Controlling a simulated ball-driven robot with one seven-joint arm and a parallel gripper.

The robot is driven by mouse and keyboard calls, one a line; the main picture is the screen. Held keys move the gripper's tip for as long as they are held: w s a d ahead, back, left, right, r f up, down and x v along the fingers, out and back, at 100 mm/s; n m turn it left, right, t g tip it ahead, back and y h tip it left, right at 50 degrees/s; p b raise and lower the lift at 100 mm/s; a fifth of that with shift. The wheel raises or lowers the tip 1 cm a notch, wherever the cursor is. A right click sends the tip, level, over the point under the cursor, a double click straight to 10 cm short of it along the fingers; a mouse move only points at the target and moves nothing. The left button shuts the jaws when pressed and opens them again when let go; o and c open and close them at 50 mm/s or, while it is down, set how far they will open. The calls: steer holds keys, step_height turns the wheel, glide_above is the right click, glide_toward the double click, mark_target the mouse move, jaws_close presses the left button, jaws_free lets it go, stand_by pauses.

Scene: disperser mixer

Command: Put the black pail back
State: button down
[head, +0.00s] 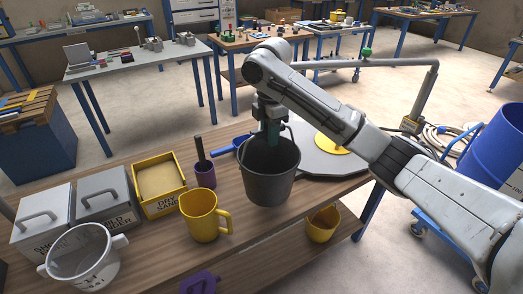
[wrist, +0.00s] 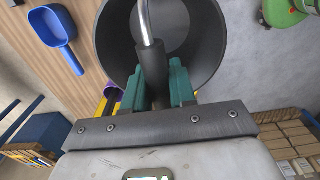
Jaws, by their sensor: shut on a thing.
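The black pail (head: 268,182) hangs upright below my gripper (head: 272,138) in the head view, over the right part of the wooden workbench (head: 240,233). Its open mouth (wrist: 205,30) shows in the wrist view and looks empty where I can see in. My gripper's green fingers (wrist: 165,85) are shut on the dark grip of the pail's wire handle (wrist: 152,62). I cannot tell whether the pail's base touches the bench.
Left of the pail are a purple cup (head: 205,175), yellow jug (head: 200,215), yellow sand box (head: 158,185), grey lidded boxes (head: 105,193) and a white pot (head: 84,257). A blue scoop (head: 227,148) and grey plate (head: 318,158) lie behind. A yellow container (head: 322,224) sits lower.

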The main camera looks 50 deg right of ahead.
mark_target(262, 148)
steer(key=shift+w+a+f, duration=0.2)
steer(key=shift+w+f, duration=0.85)
steer(key=shift+f, duration=0.2)
steer(key=shift+w+f, duration=0.15)
steer(key=shift+f, duration=0.75)
steer(key=shift+w+f, duration=0.1)
steer(key=shift+f, duration=0.8)
steer(key=c, duration=0.9)
jaws_free()
steer(key=shift+c, duration=0.2)
step_height(262, 148, up, 12)
steer(key=shift+p, duration=0.35)
